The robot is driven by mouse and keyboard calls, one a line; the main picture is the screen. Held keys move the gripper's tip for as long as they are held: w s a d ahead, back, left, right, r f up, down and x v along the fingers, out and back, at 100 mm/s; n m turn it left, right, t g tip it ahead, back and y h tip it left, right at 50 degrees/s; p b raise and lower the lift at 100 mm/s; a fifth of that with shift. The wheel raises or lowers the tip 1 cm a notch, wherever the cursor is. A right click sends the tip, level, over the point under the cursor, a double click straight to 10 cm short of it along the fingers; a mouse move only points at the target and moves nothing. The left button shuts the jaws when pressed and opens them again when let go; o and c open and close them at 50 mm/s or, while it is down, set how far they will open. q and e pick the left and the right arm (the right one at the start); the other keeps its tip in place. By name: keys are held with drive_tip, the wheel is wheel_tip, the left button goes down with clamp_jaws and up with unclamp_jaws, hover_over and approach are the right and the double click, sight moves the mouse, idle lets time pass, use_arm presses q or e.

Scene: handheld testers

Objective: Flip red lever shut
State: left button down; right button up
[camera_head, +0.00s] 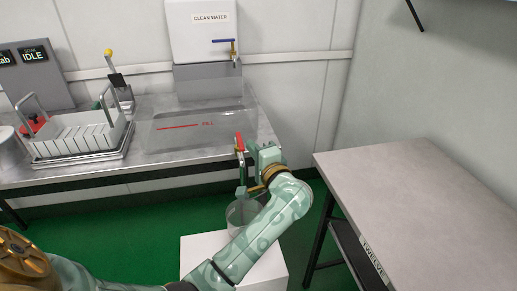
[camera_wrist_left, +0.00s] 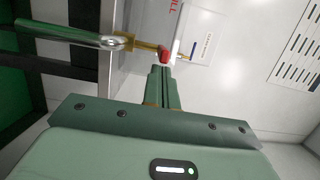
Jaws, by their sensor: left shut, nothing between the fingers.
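The red lever (camera_head: 239,143) stands at the front edge of the steel counter, above a tap whose spout (camera_head: 242,188) points down over a clear container (camera_head: 243,214). In the left wrist view the red lever (camera_wrist_left: 164,54) shows foreshortened at the end of a brass piece, just beyond my fingertips. My left gripper (camera_head: 252,148) is shut and empty, immediately right of the lever. In the left wrist view its fingers (camera_wrist_left: 161,70) point at the lever; I cannot tell whether they touch it. My right gripper is not in view.
A clear tray marked FILL (camera_head: 158,139) sits on the counter, left of the lever. A rack (camera_head: 75,137) stands further left. A CLEAN WATER tank (camera_head: 203,48) with a blue-handled tap hangs behind. The container rests on a white box (camera_head: 196,262). The right table (camera_head: 420,190) is bare.

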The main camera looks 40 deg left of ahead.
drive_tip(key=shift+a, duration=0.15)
use_arm(q)
drive_tip(key=shift+s+a+m+t+h, duration=0.1)
drive_tip(key=shift+s+m+t+h, duration=0.25)
drive_tip(key=shift+t, duration=0.25)
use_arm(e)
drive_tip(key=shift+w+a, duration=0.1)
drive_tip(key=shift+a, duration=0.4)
use_arm(q)
drive_tip(key=shift+a+m+t, duration=0.1)
drive_tip(key=shift+m+t, duration=0.15)
drive_tip(key=shift+t, duration=0.05)
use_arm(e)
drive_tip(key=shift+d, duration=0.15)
